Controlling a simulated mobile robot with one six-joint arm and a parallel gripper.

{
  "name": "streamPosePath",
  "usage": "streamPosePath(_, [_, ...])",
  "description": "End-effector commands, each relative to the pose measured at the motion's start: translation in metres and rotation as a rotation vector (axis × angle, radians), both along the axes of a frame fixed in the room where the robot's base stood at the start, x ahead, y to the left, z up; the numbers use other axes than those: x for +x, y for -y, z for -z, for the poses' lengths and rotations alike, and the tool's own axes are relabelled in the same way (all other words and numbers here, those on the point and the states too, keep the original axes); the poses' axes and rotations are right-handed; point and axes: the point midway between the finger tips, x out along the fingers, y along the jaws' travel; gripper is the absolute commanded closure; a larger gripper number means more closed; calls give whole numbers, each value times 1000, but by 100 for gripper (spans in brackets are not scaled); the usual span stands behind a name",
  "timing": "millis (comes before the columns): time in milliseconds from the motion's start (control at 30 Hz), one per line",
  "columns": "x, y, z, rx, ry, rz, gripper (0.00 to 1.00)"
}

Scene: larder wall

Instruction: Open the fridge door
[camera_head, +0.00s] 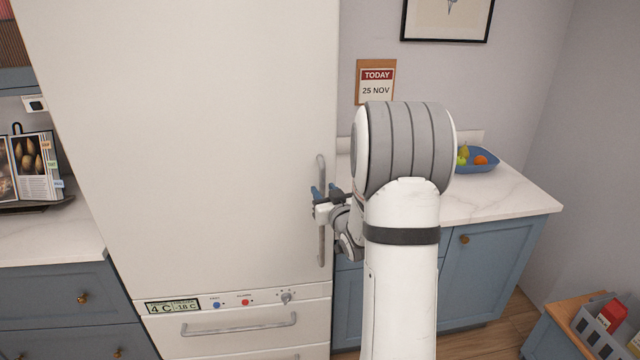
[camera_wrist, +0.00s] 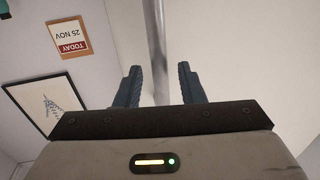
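The fridge door (camera_head: 200,140) is a tall cream panel and looks shut. Its long vertical metal handle (camera_head: 321,240) is near the door's right edge. My gripper (camera_head: 322,192) is at the middle of the handle, reaching in from the right. In the wrist view the two dark blue fingers (camera_wrist: 161,84) stand apart, with the handle bar (camera_wrist: 160,45) running up between them. A gap shows on each side of the bar, so the fingers are open around or just in front of it; the exact depth is unclear.
Below the door are a control strip (camera_head: 230,302) and a drawer handle (camera_head: 240,325). A counter (camera_head: 500,200) with a blue fruit bowl (camera_head: 482,168) is at the right. A wooden stand (camera_head: 556,325) with a grey caddy is at lower right. Another counter (camera_head: 50,235) is left.

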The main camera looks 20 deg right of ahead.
Motion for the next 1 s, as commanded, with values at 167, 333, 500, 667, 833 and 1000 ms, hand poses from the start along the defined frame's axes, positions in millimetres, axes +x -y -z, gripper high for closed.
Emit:
streamPosePath(167, [21, 1, -2, 0, -1, 0, 64])
streamPosePath(333, [27, 2, 0, 0, -2, 1, 64])
streamPosePath(500, [26, 3, 0, 0, -1, 1, 64])
streamPosePath(667, [26, 3, 0, 0, -1, 2, 75])
streamPosePath(833, [26, 3, 0, 0, -1, 2, 89])
streamPosePath(1000, [26, 3, 0, 0, -1, 2, 100])
